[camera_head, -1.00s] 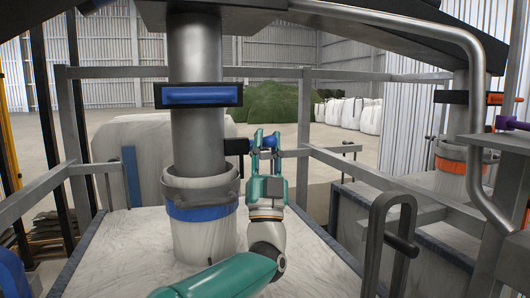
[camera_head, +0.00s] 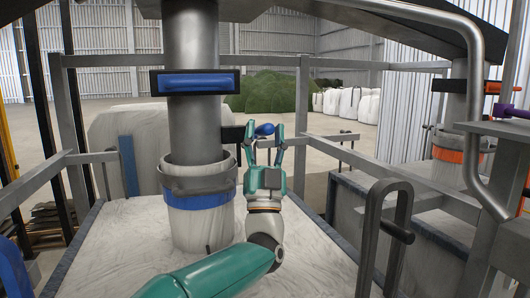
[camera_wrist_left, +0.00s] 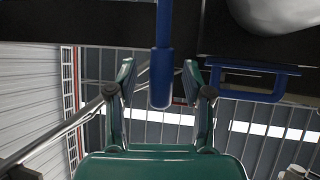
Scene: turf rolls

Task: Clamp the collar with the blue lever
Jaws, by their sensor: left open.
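A short blue lever (camera_head: 264,129) sticks out from a black block (camera_head: 232,134) on the right side of the grey pipe (camera_head: 194,125). Below it, a grey collar (camera_head: 198,180) with a blue band surrounds the pipe's lower end and the white bag neck. My left gripper (camera_head: 264,135) is open, with its fingers on either side of the lever. In the left wrist view the lever (camera_wrist_left: 162,60) hangs between the two spread fingers (camera_wrist_left: 158,67), with a gap on each side. Whether the collar is tight cannot be told. My right gripper is not in view.
A blue handle (camera_head: 197,82) on a dark plate crosses the pipe above the lever. Grey frame rails (camera_head: 350,155) and a bent grey handle (camera_head: 388,225) stand to the right. A second pipe with an orange band (camera_head: 458,155) stands further right. A white bag top (camera_head: 130,250) lies below.

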